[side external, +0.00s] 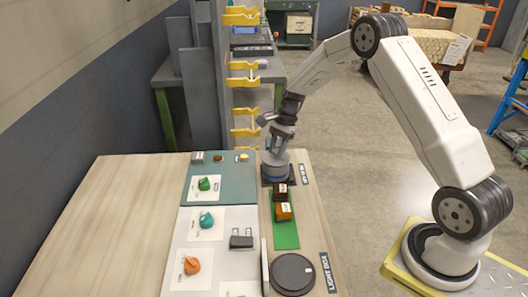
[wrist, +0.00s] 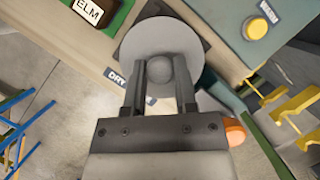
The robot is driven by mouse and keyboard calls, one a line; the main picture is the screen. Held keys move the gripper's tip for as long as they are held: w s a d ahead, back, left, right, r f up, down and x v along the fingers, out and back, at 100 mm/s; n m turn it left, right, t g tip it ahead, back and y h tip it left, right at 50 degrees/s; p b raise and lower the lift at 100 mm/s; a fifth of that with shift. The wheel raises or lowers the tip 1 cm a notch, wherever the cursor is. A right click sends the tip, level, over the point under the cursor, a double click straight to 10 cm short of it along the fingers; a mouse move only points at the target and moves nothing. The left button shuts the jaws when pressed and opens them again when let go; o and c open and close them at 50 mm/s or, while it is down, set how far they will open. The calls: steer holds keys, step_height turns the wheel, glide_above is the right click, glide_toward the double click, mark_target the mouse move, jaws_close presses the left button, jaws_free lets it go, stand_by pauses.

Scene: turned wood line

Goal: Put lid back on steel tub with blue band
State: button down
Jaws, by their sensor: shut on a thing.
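The steel tub with a blue band (side external: 276,172) stands upright on a dark square mat at the far right of the bench in the side external view. My gripper (side external: 277,147) is directly above it, pointing down. In the wrist view my gripper (wrist: 165,70) is shut on the round knob of a grey disc-shaped lid (wrist: 150,40), one finger on each side. The lid also shows in the side external view as a grey top at the tub's rim (side external: 274,157). I cannot tell whether it rests fully on the rim. The lid hides the tub in the wrist view.
A green strip (side external: 287,236) with a dark block (side external: 281,192) and an orange-brown block (side external: 284,211) lies in front of the tub. A dark round disc (side external: 292,273) is nearer. A teal panel (side external: 222,178) lies left. The bench's left side (side external: 120,220) is clear.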

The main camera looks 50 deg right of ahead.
jaws_free()
stand_by(0.4)
steer(key=shift+r, duration=0.2)
steer(key=shift+r, duration=3.3)
steer(key=shift+c, duration=0.2)
jaws_close()
